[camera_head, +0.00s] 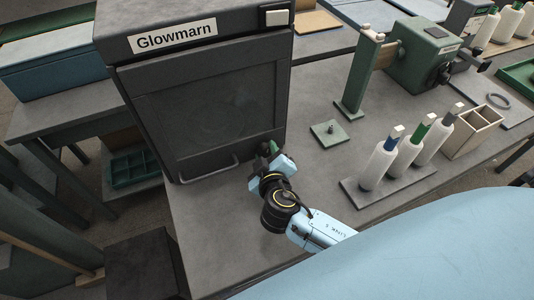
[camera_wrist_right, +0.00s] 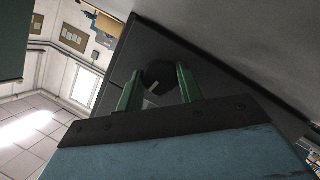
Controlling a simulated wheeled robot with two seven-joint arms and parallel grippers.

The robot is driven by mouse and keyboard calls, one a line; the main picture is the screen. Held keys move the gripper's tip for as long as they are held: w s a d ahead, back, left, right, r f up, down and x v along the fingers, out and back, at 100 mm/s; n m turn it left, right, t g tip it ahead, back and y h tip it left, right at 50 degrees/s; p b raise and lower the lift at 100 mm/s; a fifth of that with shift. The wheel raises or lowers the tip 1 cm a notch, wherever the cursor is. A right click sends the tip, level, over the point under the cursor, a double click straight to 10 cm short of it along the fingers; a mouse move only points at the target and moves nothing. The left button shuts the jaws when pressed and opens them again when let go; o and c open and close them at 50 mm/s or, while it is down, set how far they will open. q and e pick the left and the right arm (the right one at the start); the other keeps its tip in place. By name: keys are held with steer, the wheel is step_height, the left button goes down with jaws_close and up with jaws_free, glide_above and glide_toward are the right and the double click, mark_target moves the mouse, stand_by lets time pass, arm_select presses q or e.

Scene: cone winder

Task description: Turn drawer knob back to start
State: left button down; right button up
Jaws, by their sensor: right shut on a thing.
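The dark cabinet labelled Glowmarn (camera_head: 215,95) stands on the grey bench in the head view, its front panel closed and a bar handle (camera_head: 208,169) low on it. My right gripper (camera_head: 269,150) is at the cabinet's lower right front corner. In the right wrist view, its two green fingers (camera_wrist_right: 160,68) are shut on a round black knob (camera_wrist_right: 157,76) with a short white mark. The knob sits on the dark front face. In the head view the gripper largely hides the knob. My left gripper is not in view.
A rack (camera_head: 390,195) holds several white cones right of my arm, with a wooden box (camera_head: 473,132) beside it. A small green plate with a peg (camera_head: 328,134) and a green post (camera_head: 357,80) stand behind. Bare bench lies before the cabinet.

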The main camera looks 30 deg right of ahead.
steer(key=shift+n+h+b, duration=0.3)
steer(key=shift+n+h, duration=0.1)
steer(key=shift+n, duration=0.4)
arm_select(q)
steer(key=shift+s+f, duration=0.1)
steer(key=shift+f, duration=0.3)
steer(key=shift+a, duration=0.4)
arm_select(e)
steer(key=o, duration=1)
